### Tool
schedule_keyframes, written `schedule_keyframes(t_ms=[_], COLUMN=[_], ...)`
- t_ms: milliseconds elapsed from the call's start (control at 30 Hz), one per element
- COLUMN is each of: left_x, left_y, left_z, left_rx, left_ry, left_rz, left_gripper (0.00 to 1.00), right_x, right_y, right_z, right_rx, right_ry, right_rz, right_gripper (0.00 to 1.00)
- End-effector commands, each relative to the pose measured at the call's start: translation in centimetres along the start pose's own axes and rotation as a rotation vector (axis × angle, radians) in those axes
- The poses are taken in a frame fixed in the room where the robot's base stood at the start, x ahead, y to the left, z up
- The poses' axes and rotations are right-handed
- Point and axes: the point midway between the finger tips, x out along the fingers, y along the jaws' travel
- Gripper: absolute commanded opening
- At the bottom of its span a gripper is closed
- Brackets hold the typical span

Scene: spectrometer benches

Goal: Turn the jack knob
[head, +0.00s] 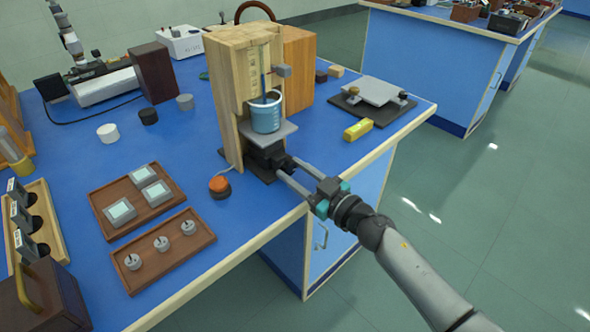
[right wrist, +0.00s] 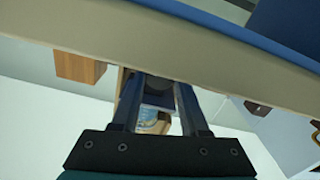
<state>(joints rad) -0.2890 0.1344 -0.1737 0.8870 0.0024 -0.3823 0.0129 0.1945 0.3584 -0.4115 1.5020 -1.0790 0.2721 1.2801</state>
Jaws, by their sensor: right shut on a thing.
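The lab jack (head: 264,160) stands at the foot of a wooden housing, with a grey top plate (head: 268,133) carrying a blue beaker (head: 266,113). Its dark knob (head: 283,162) faces the bench's front right edge. My right gripper (head: 287,167) reaches in from the lower right and is shut on the knob, one finger on each side. In the right wrist view, the fingers (right wrist: 160,92) straddle the dark knob (right wrist: 160,81), which is partly in shadow. My left gripper is not in view.
An orange button (head: 220,185) sits left of the jack. Wooden trays (head: 165,245) with small parts lie at the front left. A yellow block (head: 358,130) and a plate stand (head: 371,92) are to the right.

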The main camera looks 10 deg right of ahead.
Motion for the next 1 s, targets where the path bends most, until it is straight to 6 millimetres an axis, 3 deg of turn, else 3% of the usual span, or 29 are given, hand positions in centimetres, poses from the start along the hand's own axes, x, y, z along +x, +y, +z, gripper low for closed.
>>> schedule_keyframes(t_ms=[500,1000], left_x=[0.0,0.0], left_y=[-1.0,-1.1], left_z=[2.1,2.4], left_rx=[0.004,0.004], left_ry=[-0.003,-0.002], left_rz=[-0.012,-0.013], left_gripper=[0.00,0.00], right_x=[0.0,0.0], right_y=[-0.1,-0.1], right_z=[0.0,0.1], right_rx=[-0.363,-0.486], right_ry=[-0.002,-0.002], right_rz=[0.000,-0.001], right_gripper=[0.00,0.00])
